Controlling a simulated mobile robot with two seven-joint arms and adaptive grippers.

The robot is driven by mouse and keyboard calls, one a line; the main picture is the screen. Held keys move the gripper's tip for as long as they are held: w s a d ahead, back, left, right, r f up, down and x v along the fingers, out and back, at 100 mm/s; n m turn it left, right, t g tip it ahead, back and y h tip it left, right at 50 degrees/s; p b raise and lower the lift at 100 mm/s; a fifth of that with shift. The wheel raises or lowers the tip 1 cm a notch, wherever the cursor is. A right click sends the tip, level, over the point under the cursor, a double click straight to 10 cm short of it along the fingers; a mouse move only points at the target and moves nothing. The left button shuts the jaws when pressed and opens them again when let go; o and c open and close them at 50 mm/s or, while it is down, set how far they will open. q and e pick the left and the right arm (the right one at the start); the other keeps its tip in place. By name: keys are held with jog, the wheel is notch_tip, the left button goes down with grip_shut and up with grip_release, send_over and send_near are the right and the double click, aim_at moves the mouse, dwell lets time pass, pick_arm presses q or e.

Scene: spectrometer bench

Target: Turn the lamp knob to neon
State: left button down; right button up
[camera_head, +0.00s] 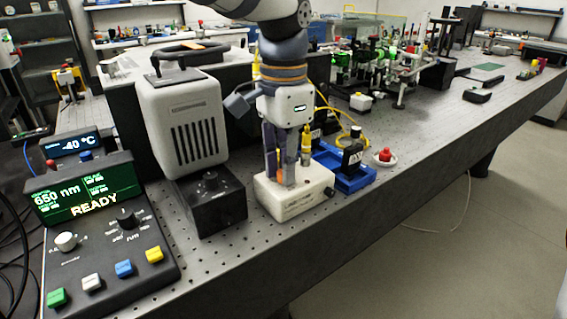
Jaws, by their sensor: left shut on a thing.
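My left gripper (281,178) comes down from the top over a small white block (295,203) on the bench. Its fingers are shut, with their tips at the top of the block. Another black knob (210,181) stands on the black box under the tall vented housing (196,118). I cannot tell which is the lamp knob. My right gripper is not in view.
The console screen (81,200) reads 650 nm and READY. A white knob (66,241) and several coloured buttons are below it. Right of the gripper are a blue tray (349,184), a dark bottle (353,152) and a red button (385,155). The bench's front edge is close.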

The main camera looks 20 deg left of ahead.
pick_arm(q)
jog(key=c, duration=1.5)
grip_release()
notch_tip(320, 180, up, 12)
